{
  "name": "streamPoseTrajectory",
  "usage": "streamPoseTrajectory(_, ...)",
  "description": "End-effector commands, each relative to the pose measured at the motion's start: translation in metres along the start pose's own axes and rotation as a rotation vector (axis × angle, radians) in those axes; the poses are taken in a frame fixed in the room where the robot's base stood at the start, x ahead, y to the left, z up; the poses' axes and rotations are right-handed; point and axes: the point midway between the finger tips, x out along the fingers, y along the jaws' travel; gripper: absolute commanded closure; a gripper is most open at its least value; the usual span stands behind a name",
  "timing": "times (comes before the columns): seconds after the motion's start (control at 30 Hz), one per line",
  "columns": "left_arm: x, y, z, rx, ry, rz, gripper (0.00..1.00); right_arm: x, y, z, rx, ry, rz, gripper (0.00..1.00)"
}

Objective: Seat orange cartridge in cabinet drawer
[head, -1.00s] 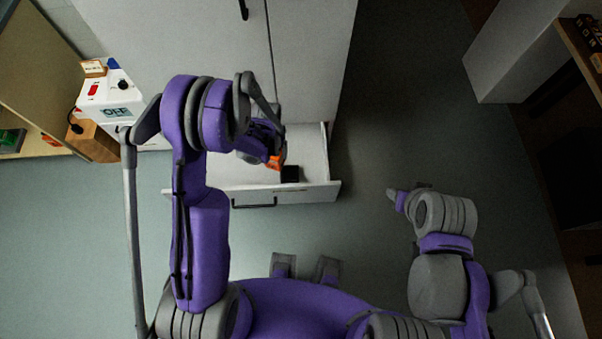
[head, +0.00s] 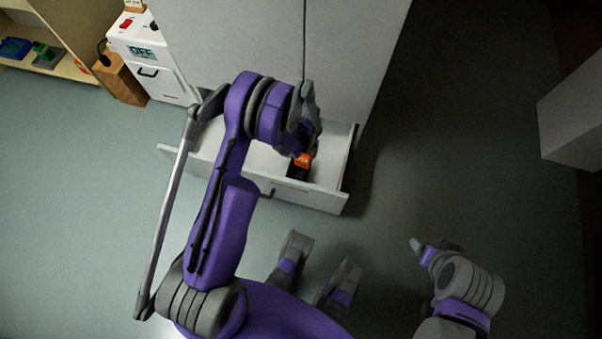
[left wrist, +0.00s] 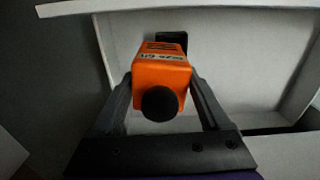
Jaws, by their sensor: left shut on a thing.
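The orange cartridge (head: 303,160) is in my left gripper, over the open white drawer (head: 325,201). In the left wrist view the cartridge (left wrist: 161,72) has a label and a round black knob facing the camera. My left gripper (left wrist: 160,84) is shut on it, one finger on each side. A black block (left wrist: 174,38) in the drawer shows just past the cartridge's far end. The cartridge hides part of it, and I cannot tell whether they touch. My right gripper (head: 432,248) is away from the drawer, over the floor, and its jaw opening is unclear.
The tall white cabinet (head: 240,45) stands behind the drawer. A white box with an OFF display (head: 141,52) and a brown wooden block (head: 122,82) are at upper left. A shelf (head: 72,70) holds small coloured parts. The floor right of the drawer is clear.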

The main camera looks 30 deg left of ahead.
Motion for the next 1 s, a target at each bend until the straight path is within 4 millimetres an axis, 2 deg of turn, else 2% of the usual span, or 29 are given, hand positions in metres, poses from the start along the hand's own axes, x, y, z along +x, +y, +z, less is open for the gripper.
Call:
streamPoseTrajectory(0.03, 0.039, -0.007, -0.006, -0.03, -0.005, -0.003, 0.96, 0.032, 0.0, 0.011, 0.0, -0.012, 0.0, 0.29)
streamPoseTrajectory(0.1, 0.065, -0.014, -0.014, -0.062, -0.003, -0.003, 0.96, 0.053, 0.0, 0.017, 0.0, -0.019, 0.0, 0.29)
streamPoseTrajectory(0.2, 0.092, -0.022, -0.023, -0.102, -0.001, -0.003, 0.96, 0.075, 0.0, 0.023, 0.0, -0.025, 0.0, 0.29)
streamPoseTrajectory(0.3, 0.107, -0.027, -0.03, -0.129, 0.002, -0.002, 0.96, 0.087, 0.0, 0.026, 0.0, -0.028, 0.0, 0.29)
streamPoseTrajectory(0.47, 0.122, -0.031, -0.035, -0.148, 0.005, -0.002, 0.96, 0.095, 0.0, 0.028, 0.0, -0.03, 0.0, 0.29)
streamPoseTrajectory(0.7, 0.165, -0.031, -0.035, -0.148, 0.006, -0.002, 0.96, 0.104, 0.0, 0.03, 0.0, -0.03, 0.0, 0.29)
streamPoseTrajectory(1.0, 0.193, -0.031, -0.035, -0.147, 0.006, -0.002, 0.97, 0.11, 0.0, 0.032, 0.0, -0.03, 0.0, 0.29)
